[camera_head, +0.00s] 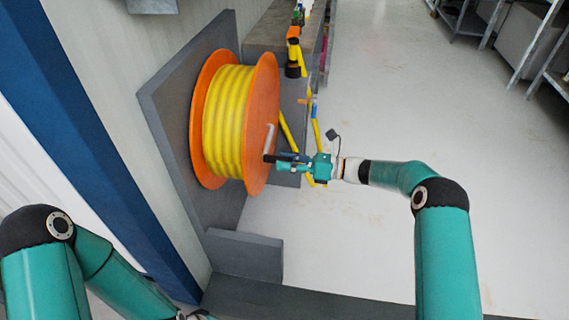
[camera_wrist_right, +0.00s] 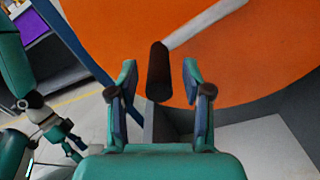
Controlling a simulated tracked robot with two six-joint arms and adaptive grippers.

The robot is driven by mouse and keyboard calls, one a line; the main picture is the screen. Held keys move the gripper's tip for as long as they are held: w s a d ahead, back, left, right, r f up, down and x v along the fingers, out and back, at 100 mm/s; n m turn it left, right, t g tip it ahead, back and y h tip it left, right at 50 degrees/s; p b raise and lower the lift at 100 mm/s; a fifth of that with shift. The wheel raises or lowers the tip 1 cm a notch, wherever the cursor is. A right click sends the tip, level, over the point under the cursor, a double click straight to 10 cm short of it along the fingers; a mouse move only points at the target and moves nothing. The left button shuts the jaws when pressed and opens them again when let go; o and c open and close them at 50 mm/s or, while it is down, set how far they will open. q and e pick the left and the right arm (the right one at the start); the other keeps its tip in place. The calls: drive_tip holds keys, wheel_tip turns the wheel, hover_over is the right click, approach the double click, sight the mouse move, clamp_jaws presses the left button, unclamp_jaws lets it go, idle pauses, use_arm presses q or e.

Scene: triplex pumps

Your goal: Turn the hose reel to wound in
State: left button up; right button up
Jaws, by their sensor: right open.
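The hose reel (camera_head: 228,120) has two orange discs with yellow hose wound between them and stands against a grey upright panel. A light grey crank arm (camera_head: 270,136) crosses its near disc and ends in a dark handle. My right gripper (camera_head: 276,160) is at the handle, pointing left toward the disc. In the right wrist view the black handle (camera_wrist_right: 158,72) lies between the two open fingers, with gaps on both sides. My left arm is at the lower left of the head view, its gripper out of frame. A small teal gripper (camera_wrist_right: 68,142), apparently my left one, shows in the wrist view, its jaws unclear.
A grey bench (camera_head: 262,32) behind the reel carries an orange and black tool (camera_head: 293,52). A yellow hose end (camera_head: 290,138) hangs beside the reel. A low grey block (camera_head: 245,255) stands in front. The floor to the right is clear up to the shelves (camera_head: 470,18).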

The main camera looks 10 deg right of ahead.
drive_tip(key=shift+w+a, duration=0.1)
drive_tip(key=shift+a, duration=0.3)
drive_tip(key=shift+c, duration=0.3)
clamp_jaws()
